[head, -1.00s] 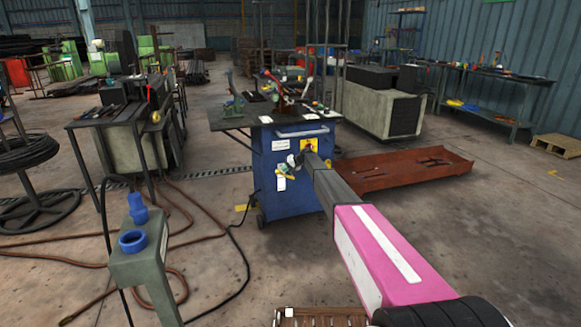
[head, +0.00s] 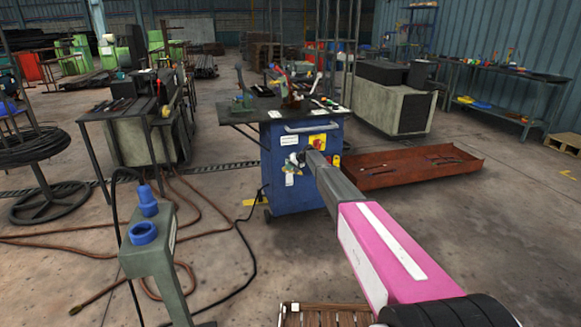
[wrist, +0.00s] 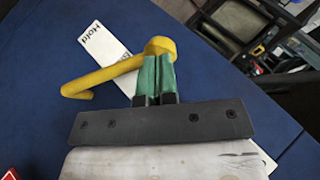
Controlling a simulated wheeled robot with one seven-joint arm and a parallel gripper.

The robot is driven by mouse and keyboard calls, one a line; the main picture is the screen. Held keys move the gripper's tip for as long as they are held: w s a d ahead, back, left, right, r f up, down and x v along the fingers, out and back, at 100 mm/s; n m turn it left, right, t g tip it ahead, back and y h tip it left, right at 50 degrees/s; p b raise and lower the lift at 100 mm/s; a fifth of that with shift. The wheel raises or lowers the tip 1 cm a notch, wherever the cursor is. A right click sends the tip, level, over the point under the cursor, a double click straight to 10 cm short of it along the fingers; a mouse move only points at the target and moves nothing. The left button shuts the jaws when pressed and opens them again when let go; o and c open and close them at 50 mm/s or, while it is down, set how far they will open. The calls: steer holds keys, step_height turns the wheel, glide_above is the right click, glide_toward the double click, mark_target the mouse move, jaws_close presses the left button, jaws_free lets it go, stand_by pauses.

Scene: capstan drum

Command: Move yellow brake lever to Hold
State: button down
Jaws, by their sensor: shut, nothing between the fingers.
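The yellow brake lever (wrist: 105,77) shows in the wrist view on a blue panel (wrist: 215,75). Its round hub (wrist: 160,46) is at the upper middle, and its arm runs left and slightly down to a bent end. A white label strip (wrist: 108,45) reading "Hold" lies above and behind the lever arm; other lettering on it is partly covered. My gripper (wrist: 153,75) has green fingers, closed together and empty, just below the hub and right of the lever arm. Whether they touch the lever I cannot tell. In the head view my gripper (head: 293,163) is at the blue cabinet's (head: 280,185) front.
A yellow plate with a red knob (head: 318,140) is on the cabinet front, under a grey handle (head: 312,127). A rust-red tray (head: 400,175) lies on the floor to the right. A grey stand with blue rings (head: 152,262) and hoses are at the left.

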step_height(320, 180, down, 13)
steer(key=a+n+t+h, duration=0.2)
steer(key=t+h, duration=0.1)
steer(key=h, duration=0.6)
steer(key=shift+s+a+n, duration=0.3)
steer(key=shift+s+n, duration=0.1)
steer(key=shift+s, duration=0.05)
steer(key=shift+s+r, duration=0.1)
steer(key=a+v, duration=0.1)
steer(key=v, duration=1.3)
steer(key=shift+a, duration=0.4)
steer(key=shift+s, duration=0.15)
